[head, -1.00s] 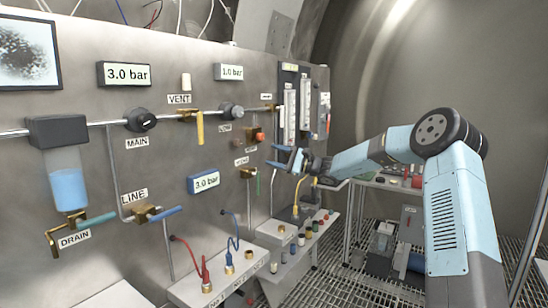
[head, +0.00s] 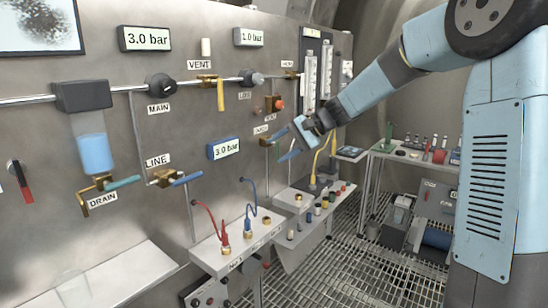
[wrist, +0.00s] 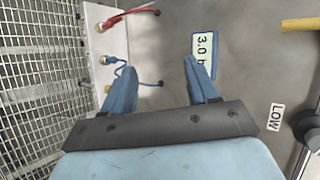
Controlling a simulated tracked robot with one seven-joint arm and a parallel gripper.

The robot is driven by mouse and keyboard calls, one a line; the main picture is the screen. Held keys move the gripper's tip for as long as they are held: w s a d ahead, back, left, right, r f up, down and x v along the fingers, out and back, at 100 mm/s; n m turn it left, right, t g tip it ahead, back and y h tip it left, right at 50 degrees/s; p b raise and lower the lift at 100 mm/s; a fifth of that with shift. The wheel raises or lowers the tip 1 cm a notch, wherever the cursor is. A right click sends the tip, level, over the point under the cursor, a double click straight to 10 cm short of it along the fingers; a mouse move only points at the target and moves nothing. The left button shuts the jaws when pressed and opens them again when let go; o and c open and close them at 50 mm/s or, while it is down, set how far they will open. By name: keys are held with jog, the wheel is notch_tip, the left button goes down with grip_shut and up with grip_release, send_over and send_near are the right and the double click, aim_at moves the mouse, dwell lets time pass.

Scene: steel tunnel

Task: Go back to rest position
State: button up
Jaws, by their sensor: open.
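My gripper (head: 290,139) is at the end of my blue and grey arm, in front of the steel panel (head: 50,165) in the head view. Its two blue fingers stand apart with nothing between them. The wrist view also shows my gripper (wrist: 156,76) open, facing the panel. A 3.0 bar display (wrist: 204,55) appears just beyond the right fingertip there. In the head view the gripper overlaps the panel near a small lower valve (head: 268,141); I cannot tell whether it touches it.
The panel carries the yellow VENT handle (head: 221,95), the LINE valve (head: 172,179) and the DRAIN valve (head: 107,185). A ledge with red and blue cables (head: 225,240) juts out below. A side table (head: 415,158) holds small items at right. The grated floor (head: 350,265) shows free room.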

jog(key=s+d+n+t+h, duration=0.1)
jog(key=s+d+h, duration=0.2)
jog(key=s+d, duration=0.4)
jog(key=s+d+n+t+h, duration=0.1)
jog(key=s+d+h, duration=0.3)
jog(key=s, duration=1.2)
jog(key=s+d+n+t+h, duration=0.1)
jog(key=s+d+t+h, duration=0.1)
jog(key=s+d, duration=0.8)
jog(key=shift+s+d+n+h, duration=0.2)
jog(key=shift+s+n+h, duration=0.1)
jog(key=shift+s+h, duration=0.5)
